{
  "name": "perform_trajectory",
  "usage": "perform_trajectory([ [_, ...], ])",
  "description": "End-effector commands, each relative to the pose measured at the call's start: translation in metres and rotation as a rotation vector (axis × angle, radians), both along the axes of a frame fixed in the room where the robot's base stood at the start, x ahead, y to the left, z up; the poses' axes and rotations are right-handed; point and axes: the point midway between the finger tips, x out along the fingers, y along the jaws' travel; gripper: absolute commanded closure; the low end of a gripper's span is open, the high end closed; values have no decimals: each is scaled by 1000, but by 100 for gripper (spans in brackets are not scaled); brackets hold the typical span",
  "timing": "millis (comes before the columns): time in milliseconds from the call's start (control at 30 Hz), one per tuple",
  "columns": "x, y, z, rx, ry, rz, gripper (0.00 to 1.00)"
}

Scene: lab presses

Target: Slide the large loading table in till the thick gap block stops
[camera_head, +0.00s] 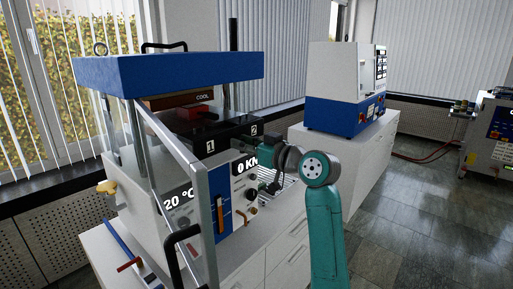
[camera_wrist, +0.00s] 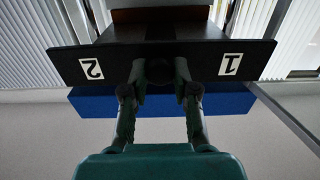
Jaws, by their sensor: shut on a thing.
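The large loading table (camera_head: 232,134) is a black slab with white labels 1 and 2 on its front edge. It sits in the press below the brown upper platen (camera_head: 180,101) and juts out toward my arm. In the wrist view the same black front (camera_wrist: 110,66) appears upside down. My gripper (camera_wrist: 160,84) is shut on a dark part at the middle of that front, between the labels; the fingers hide most of it. A red block (camera_head: 197,112) shows between table and platen; I cannot tell whether it is the thick gap block.
The press has a blue top (camera_head: 165,75), a slanted clear guard (camera_head: 170,140) in front and a control panel (camera_head: 235,205) reading 20 °C and 0 KN. A white and blue machine (camera_head: 340,85) stands on the cabinet to the right.

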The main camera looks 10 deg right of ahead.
Motion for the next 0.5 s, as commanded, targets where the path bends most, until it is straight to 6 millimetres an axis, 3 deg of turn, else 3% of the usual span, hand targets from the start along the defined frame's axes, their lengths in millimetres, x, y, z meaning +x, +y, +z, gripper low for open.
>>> perform_trajectory([
  [267,1,-1,0,-1,-1,-2,100],
  [300,1,-1,0,-1,-1,-2,64],
  [367,1,-1,0,0,0,-2,49],
  [500,0,-1,0,0,0,-1,48],
])
